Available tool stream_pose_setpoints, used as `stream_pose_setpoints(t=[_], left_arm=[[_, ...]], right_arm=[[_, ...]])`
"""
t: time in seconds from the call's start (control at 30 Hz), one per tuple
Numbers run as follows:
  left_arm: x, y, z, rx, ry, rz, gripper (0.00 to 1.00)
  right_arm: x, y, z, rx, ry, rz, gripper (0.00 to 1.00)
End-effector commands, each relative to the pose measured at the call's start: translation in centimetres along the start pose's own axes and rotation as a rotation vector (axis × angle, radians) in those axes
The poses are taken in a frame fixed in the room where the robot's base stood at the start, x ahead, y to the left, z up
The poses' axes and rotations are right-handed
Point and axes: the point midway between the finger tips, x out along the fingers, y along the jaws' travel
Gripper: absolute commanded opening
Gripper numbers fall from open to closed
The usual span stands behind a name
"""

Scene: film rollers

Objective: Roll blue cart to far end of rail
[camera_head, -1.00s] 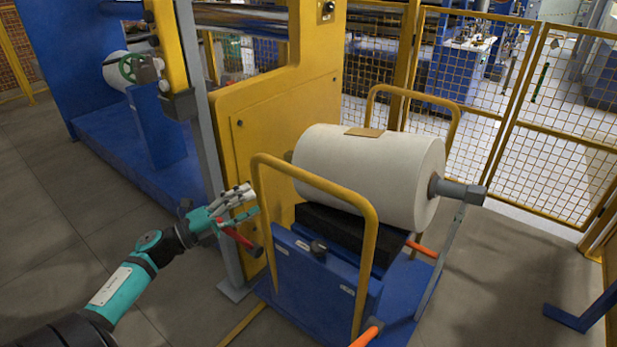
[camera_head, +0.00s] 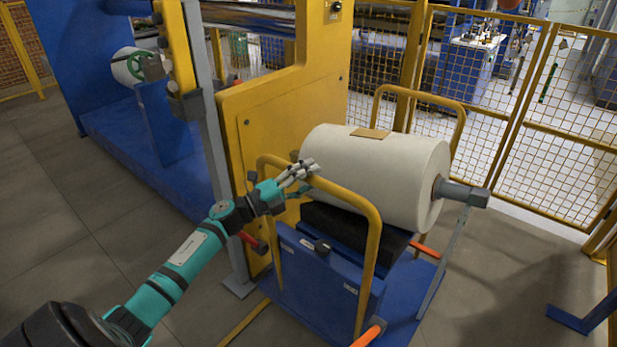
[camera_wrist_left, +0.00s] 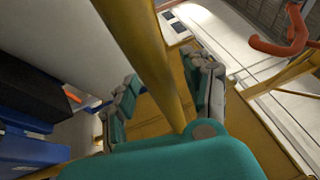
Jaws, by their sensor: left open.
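The blue cart (camera_head: 325,285) stands in the middle of the head view with yellow loop handles and a large white roll (camera_head: 375,172) on its black cradle. My left gripper (camera_head: 307,180) is at the top of the near yellow handle (camera_head: 366,207). In the left wrist view the yellow handle bar (camera_wrist_left: 150,50) runs between the spread fingers of my left gripper (camera_wrist_left: 165,95). The fingers are open, and I cannot tell whether they touch the bar. The rail is not clearly seen. My right gripper is out of view.
A yellow machine frame (camera_head: 280,110) stands directly behind the cart. A yellow mesh fence (camera_head: 540,130) closes off the back right. A blue machine base (camera_head: 140,150) is at the left. Grey floor (camera_head: 500,270) is open to the right of the cart.

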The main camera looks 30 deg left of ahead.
Motion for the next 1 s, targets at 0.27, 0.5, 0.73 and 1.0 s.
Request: stream_pose_setpoints(t=[0.27,0.5,0.73,1.0], left_arm=[[-0.04,0.03,-0.01,-0.001,0.000,0.000,0.31],[-0.05,0.06,-0.02,-0.001,0.000,0.000,0.00],[-0.07,0.09,-0.02,-0.001,0.000,0.001,0.00],[-0.13,0.16,-0.05,0.000,0.000,0.003,0.00]], right_arm=[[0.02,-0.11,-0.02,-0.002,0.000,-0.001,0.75],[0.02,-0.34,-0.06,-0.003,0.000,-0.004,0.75],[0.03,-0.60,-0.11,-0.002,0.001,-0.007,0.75],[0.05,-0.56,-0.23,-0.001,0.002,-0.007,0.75]])
